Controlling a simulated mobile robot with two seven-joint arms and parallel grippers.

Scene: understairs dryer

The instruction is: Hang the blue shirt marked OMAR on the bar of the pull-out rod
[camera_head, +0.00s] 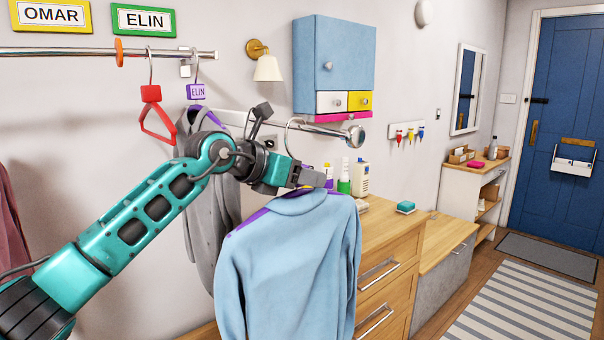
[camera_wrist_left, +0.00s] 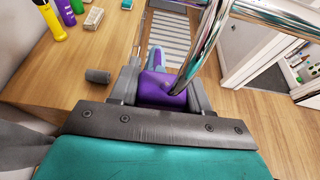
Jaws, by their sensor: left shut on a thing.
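The blue shirt (camera_head: 290,262) hangs upright on a purple hanger below my left gripper (camera_head: 308,178). My left gripper is shut on the hanger's purple block (camera_wrist_left: 160,90) just under its chrome hook (camera_head: 289,135). No OMAR mark is readable on the shirt. The pull-out rod (camera_head: 335,134) is a chrome bar with a round end knob, just above the gripper. In the head view the hook's curve overlaps the bar near its top; I cannot tell whether it rests on it. In the left wrist view the hook's stem rises beside the bar (camera_wrist_left: 275,22). My right gripper is not in view.
A wall rail (camera_head: 110,52) at upper left carries a red hanger (camera_head: 156,120) and a grey garment (camera_head: 205,215) tagged ELIN, beneath OMAR (camera_head: 50,15) and ELIN (camera_head: 144,20) signs. A wooden dresser (camera_head: 385,245) with bottles stands behind the shirt. A blue cabinet (camera_head: 335,62) hangs above.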

